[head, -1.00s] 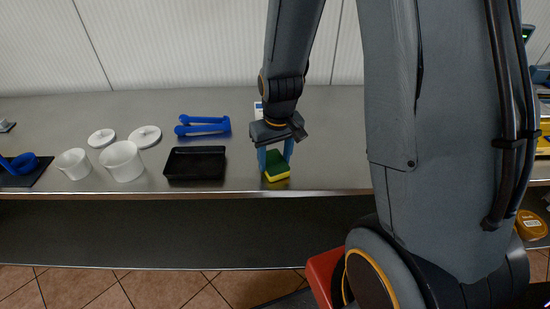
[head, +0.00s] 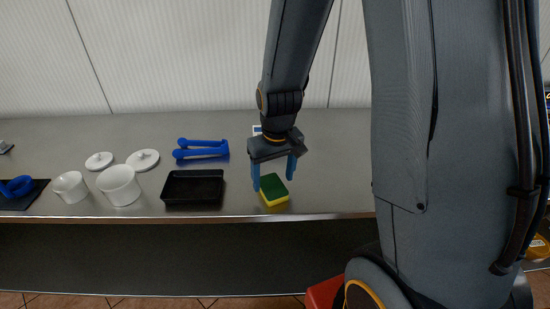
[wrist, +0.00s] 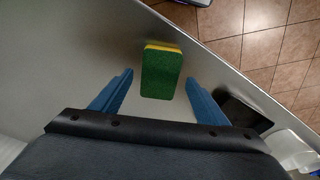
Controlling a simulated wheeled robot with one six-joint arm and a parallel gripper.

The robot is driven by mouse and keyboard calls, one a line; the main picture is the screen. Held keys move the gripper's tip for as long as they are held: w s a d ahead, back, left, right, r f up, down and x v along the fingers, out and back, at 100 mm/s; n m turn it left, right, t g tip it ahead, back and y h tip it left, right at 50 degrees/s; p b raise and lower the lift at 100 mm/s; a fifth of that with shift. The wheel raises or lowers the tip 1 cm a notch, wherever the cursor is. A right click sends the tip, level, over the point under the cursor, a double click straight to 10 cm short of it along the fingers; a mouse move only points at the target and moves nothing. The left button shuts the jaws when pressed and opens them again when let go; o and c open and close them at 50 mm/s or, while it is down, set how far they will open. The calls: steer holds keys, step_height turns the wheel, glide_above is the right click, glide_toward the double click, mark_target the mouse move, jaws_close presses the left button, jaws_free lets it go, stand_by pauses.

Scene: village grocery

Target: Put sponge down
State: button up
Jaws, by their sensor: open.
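A green and yellow sponge (head: 273,189) rests on the grey metal counter (head: 330,185) near its front edge, green side up. My gripper (head: 273,178) is open just above and behind it, with blue fingers spread to either side. In the wrist view the sponge (wrist: 161,70) lies ahead of and between the fingertips of my gripper (wrist: 160,85), with a clear gap on each side. Neither finger touches it there.
A black tray (head: 193,188) stands left of the sponge. White tubs (head: 119,186), white lids (head: 143,160) and blue tongs-like handles (head: 202,149) are farther left and back. The counter's front edge is close to the sponge. Counter right of the sponge is clear.

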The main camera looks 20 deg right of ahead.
mark_target(276, 192)
step_height(276, 192, up, 9)
steer(key=s+b, duration=0.1)
steer(key=s+f+m, duration=0.1)
steer(key=s+f, duration=0.2)
steer(key=s, duration=0.4)
steer(key=shift+s+f, duration=0.25)
steer(key=shift+s, duration=0.1)
stand_by(1.5)
